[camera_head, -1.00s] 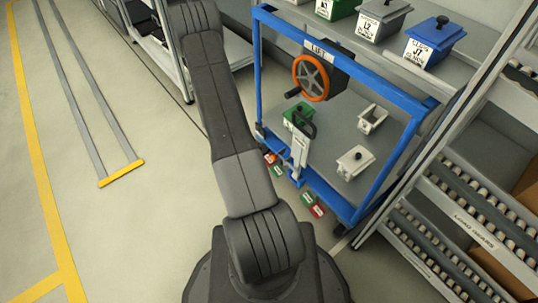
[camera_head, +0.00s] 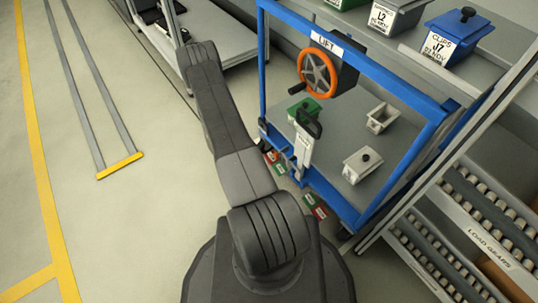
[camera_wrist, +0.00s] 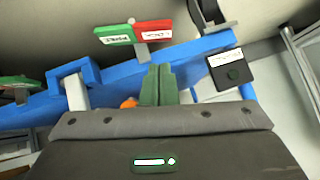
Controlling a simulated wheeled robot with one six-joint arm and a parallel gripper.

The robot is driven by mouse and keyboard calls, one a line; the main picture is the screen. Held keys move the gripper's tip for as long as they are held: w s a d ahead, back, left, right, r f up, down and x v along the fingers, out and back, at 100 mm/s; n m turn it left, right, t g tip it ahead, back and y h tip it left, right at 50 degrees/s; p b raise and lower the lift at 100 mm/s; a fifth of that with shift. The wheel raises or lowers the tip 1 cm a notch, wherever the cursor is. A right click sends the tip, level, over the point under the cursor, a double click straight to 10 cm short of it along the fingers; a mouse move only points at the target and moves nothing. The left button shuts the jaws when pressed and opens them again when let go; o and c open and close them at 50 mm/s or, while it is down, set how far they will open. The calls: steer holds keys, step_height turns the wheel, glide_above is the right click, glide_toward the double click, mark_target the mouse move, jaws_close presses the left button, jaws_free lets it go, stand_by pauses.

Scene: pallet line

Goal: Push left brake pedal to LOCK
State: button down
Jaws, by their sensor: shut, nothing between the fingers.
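A blue-framed cart (camera_head: 386,77) stands right of my arm. Low on its near side are two brake pedals, each with a red and a green pad. One pedal (camera_head: 320,212) is near the cart's front corner. The other (camera_head: 279,169) is farther back, beside my arm. In the wrist view, one pedal's green and red pads (camera_wrist: 153,31) show above the blue bar, their lettering upside down. Part of another green pad (camera_wrist: 16,82) shows at the left edge. My gripper (camera_wrist: 158,72) is shut and empty, its tips over the blue bar, apart from the red pad. My arm hides it in the head view.
The cart carries an orange handwheel (camera_head: 317,72), a grey upright lever (camera_head: 304,148) and small containers (camera_head: 362,163). A roller rack (camera_head: 480,225) stands close on the right. Bins (camera_head: 458,37) sit on a shelf behind.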

mark_target(269, 158)
steer(key=b+x, duration=0.3)
steer(key=x, duration=0.7)
